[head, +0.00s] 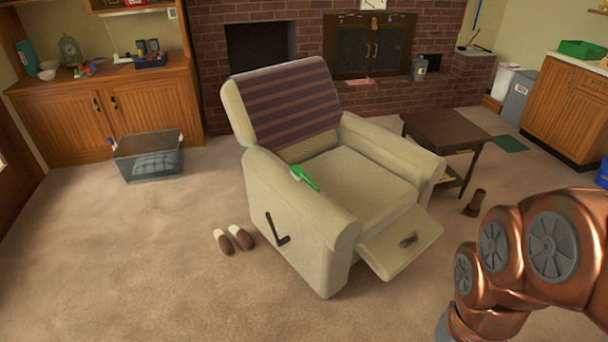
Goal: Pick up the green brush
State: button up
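A green brush (309,180) lies on the cream recliner armchair (258,202), at the inner edge of its left armrest beside the seat. One end of the brush, near the armrest, looks pale. The brush is apart from my arm. My copper-coloured arm fills the lower right of the head view, and its end runs out of the picture, so my gripper is not in view.
A dark side table (446,128) stands right of the armchair. Slippers (241,237) lie on the carpet left of it. A clear storage bin (147,157) stands farther left. The chair's footrest (400,243) sticks out forward. Carpet in the left foreground is clear.

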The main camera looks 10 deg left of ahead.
aim_at(298, 172)
jog(key=z, duration=0.05)
jog(key=k, duration=0.4)
jog(key=u, duration=1.15)
jog(key=i, duration=1.05)
jog(key=u, duration=0.3)
jog(key=i, duration=1.4)
jog(key=z, duration=0.7)
